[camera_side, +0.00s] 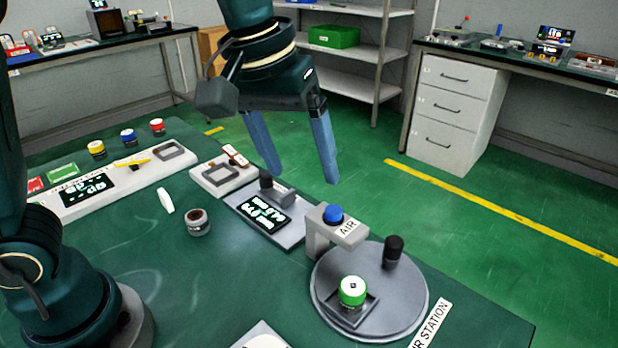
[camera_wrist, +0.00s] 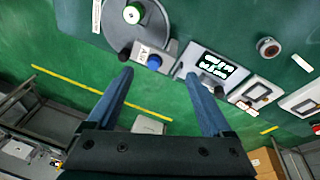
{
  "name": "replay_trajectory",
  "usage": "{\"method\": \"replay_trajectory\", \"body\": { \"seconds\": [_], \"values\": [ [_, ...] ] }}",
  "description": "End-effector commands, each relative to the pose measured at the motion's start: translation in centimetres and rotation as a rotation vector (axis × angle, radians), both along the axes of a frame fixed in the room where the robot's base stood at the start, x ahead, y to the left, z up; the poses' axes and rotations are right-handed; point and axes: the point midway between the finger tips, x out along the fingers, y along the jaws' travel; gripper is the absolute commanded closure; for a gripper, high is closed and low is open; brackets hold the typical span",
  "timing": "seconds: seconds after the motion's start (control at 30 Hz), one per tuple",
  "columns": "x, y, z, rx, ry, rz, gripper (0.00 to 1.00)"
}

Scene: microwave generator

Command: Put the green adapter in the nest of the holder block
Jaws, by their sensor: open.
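The green adapter (camera_side: 352,291), a short cylinder with a green and white top, stands upright in a square grey holder (camera_side: 374,303) on a round grey plate. It also shows at the top of the wrist view (camera_wrist: 133,14). The holder's inside is partly hidden by the adapter. I cannot tell whether this square holder is the task's holder block. My gripper (camera_side: 305,176) is open and empty, with its blue fingers pointing down above the bench's far edge. It is apart from the adapter, up and left of it in the side view; the fingers also show in the wrist view (camera_wrist: 160,73).
A display unit (camera_side: 264,213) is to the left.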

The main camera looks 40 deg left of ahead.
Motion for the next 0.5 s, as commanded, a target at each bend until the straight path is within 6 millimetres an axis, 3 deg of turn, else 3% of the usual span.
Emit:
{"method": "replay_trajectory", "body": {
  "seconds": [0.23,0.5],
  "values": [
    [2.3,-5.7,-5.3,0.032,0.135,-0.055,0.16],
    [1.5,-8.8,-10.6,0.086,0.237,-0.14,0.16]
  ]
}}
